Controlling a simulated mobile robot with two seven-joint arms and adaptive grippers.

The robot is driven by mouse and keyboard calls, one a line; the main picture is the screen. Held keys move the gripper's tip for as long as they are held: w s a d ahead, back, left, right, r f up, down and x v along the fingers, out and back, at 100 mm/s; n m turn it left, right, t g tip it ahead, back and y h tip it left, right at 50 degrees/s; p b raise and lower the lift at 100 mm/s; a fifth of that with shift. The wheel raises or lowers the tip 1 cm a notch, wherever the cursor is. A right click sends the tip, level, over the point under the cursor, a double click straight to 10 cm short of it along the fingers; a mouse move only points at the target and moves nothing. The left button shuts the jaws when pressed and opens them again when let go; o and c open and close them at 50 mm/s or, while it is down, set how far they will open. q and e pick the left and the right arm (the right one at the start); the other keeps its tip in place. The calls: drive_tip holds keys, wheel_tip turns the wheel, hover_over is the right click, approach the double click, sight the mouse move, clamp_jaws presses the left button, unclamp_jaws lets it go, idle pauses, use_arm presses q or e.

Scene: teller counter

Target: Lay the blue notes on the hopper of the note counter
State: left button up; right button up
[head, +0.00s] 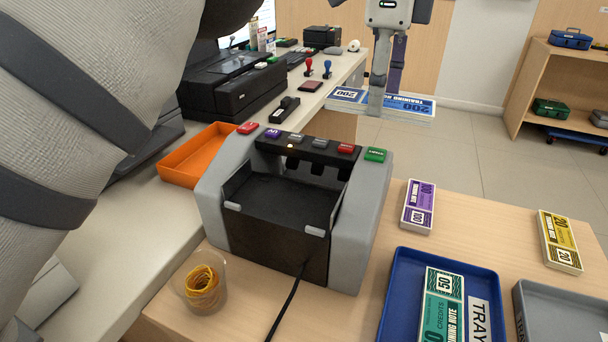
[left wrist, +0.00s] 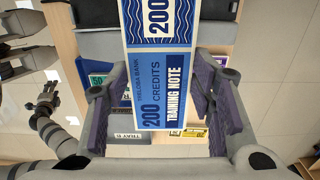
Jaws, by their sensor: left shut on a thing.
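The blue notes (head: 405,106), a flat stack marked 200, are held level in the air behind and to the right of the note counter (head: 358,226). My left gripper (head: 386,98) is shut on them, with one finger in front of the stack. In the left wrist view the blue notes (left wrist: 160,92) lie between the two fingers and reach out past them. The counter's black hopper (head: 284,203) is empty, below and left of the notes. My right gripper (left wrist: 47,98) shows small at the left of the left wrist view; its jaws are too small to read.
Purple notes (head: 419,207) and yellow notes (head: 560,242) lie right of the counter. A blue tray (head: 477,270) holds green notes (head: 443,307); a grey tray (head: 562,312) stands beside it. An orange tray (head: 187,168) and a cup of rubber bands (head: 202,287) flank the counter.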

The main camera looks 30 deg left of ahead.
use_arm(q)
drive_tip(key=s+a+p, duration=0.1)
drive_tip(key=s+a, duration=0.1)
drive_tip(key=s, duration=0.2)
drive_tip(key=p, duration=0.2)
hover_over(286, 200)
wheel_tip(286, 200, down, 9)
drive_tip(key=shift+f, duration=1.75)
use_arm(e)
drive_tip(key=shift+t, duration=0.8)
drive_tip(key=shift+w+r, duration=1.75)
drive_tip(key=shift+r, duration=0.3)
use_arm(q)
drive_tip(key=shift+f, duration=0.1)
drive_tip(key=o, duration=1.1)
drive_tip(key=shift+o, duration=0.2)
